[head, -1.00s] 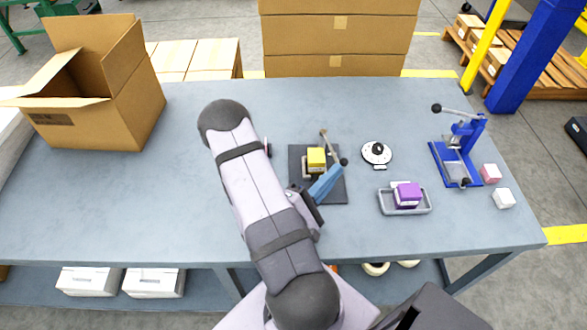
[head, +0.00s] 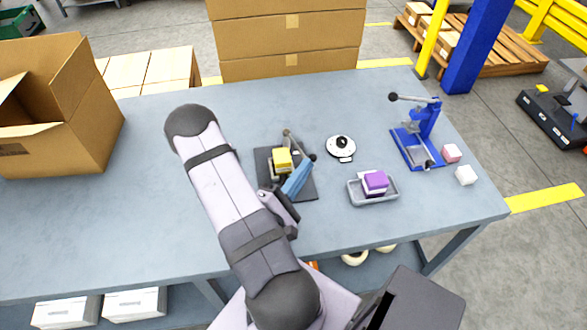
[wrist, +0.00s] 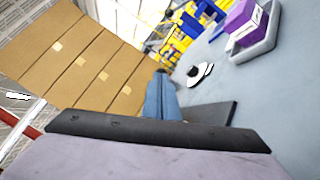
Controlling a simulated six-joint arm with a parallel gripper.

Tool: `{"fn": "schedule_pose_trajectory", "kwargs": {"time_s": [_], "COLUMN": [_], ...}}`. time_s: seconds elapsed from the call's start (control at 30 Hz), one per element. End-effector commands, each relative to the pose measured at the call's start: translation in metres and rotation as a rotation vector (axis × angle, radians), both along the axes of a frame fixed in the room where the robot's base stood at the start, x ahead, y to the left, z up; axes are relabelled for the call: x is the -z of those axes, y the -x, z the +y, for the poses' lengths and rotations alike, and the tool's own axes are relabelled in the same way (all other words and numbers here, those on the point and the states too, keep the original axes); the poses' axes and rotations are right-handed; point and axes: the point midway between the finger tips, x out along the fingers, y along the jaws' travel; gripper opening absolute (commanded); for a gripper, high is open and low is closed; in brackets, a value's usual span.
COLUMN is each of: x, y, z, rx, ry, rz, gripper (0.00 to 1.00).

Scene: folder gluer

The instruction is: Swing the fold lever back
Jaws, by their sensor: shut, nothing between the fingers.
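The folder gluer has a dark base plate (head: 304,191) on the grey table, with a yellow block (head: 282,159) on it. Its fold lever (head: 300,145) runs from a tan pivot post at the back toward the front right and ends in a dark knob (head: 312,157). My gripper (head: 305,168) has blue fingers, shut and empty, with the tips close to the knob. In the wrist view the fingers (wrist: 161,98) point toward a dark round end, probably the knob (wrist: 160,71). I cannot tell whether they touch. Most of the fixture is hidden in the wrist view.
A white round dial-like piece (head: 341,148) lies right of the fixture. A grey tray (head: 379,197) holds a purple-topped block (head: 375,181). A blue lever press (head: 418,145) and two small cubes stand farther right. An open carton (head: 85,135) stands left.

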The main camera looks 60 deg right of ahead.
Motion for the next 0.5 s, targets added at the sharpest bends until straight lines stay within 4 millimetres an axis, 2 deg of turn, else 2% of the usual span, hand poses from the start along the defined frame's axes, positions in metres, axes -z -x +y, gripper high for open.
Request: {"fn": "schedule_pose_trajectory", "kwargs": {"time_s": [0.5], "x": [-0.066], "y": [0.000], "z": [0.000], "rx": [0.000], "ry": [0.000], "rz": [0.000], "gripper": [0.00]}}
